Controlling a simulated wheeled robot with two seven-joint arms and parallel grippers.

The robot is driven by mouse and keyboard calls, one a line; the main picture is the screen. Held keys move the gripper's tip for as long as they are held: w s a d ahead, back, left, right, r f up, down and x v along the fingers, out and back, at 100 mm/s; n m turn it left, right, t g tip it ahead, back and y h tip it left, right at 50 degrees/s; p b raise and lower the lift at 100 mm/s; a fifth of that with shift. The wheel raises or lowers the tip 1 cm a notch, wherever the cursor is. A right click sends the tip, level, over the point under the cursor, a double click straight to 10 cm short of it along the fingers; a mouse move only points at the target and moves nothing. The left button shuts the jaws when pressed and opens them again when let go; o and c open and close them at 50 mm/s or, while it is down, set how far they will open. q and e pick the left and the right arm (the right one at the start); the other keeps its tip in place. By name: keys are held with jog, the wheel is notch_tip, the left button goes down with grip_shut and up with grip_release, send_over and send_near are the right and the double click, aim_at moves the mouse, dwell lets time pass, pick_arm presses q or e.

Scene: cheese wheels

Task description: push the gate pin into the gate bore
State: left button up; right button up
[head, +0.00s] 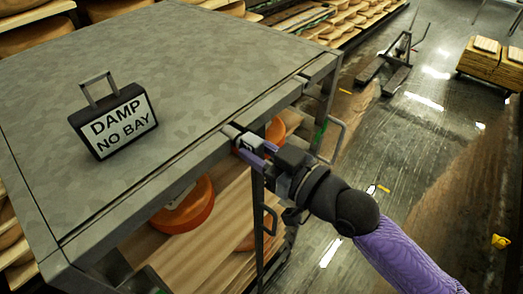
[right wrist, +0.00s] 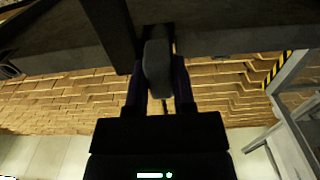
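My right gripper (head: 250,144) reaches in from the lower right to the front edge of the grey metal cart top (head: 190,60). Its purple fingers stand on either side of a rounded grey piece, seemingly the gate pin (head: 231,131), at that edge. In the right wrist view the same grey piece, the gate pin (right wrist: 158,68), sits between the two fingers of the right gripper (right wrist: 160,85), which look closed on it. Its far end meets a dark frame bar. The gate bore cannot be made out; the bar and gripper hide that spot. My left gripper is not in view.
A black sign reading "DAMP NO BAY" (head: 118,122) stands on the cart top. Orange cheese wheels (head: 185,208) lie on wooden shelves below. A metal handle (head: 338,135) juts out right of the gripper. Wet floor (head: 420,130) is open to the right.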

jog(key=o, duration=0.5)
jog(key=b+v, duration=0.3)
jog(key=v, duration=0.7)
